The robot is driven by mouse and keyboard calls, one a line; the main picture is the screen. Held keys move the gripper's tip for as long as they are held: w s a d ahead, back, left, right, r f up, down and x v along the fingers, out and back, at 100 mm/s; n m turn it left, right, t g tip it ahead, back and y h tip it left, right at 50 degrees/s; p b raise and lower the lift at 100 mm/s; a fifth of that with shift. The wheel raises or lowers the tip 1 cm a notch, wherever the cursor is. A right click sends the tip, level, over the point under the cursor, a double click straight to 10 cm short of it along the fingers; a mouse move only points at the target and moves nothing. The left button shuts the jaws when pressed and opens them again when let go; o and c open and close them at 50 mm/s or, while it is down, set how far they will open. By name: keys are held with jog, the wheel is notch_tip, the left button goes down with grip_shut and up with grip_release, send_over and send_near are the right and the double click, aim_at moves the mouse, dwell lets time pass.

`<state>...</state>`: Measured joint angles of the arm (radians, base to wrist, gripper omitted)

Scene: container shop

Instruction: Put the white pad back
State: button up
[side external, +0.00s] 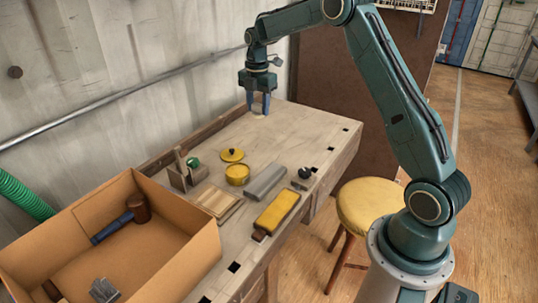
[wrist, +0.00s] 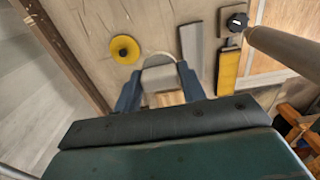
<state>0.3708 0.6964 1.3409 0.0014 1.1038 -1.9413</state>
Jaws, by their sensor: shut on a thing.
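My gripper (side external: 259,112) is at the far end of the workbench, pointing down, with its blue fingers low over the bench top. The fingers are shut on a small pale pad, mostly hidden in the side view. In the wrist view the white pad (wrist: 158,79) shows as a greyish-white block between the two fingers. A pale round rim shows just beyond it, and I cannot tell what it belongs to. The open yellow tin (side external: 237,174) stands mid-bench, with its yellow lid (side external: 232,155) lying beside it; the lid also shows in the wrist view (wrist: 124,50).
A grey bar (side external: 265,183), a yellow block (side external: 278,210) and a black knob (side external: 304,174) lie near the front edge. A wooden holder (side external: 187,175) stands behind. A cardboard box (side external: 190,217) with a mallet is at left. The bench's far end is clear.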

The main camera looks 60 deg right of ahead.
jog(key=shift+w+d+r, duration=0.45)
jog(key=shift+w+r, duration=0.3)
send_over(258, 160)
notch_tip(258, 160, down, 16)
jog(key=shift+w+r, duration=0.1)
jog(key=shift+f, duration=2.15)
jog(key=shift+a+f, duration=0.1)
jog(key=shift+f, duration=0.05)
jog(key=o, duration=0.9)
jog(key=shift+o, duration=0.2)
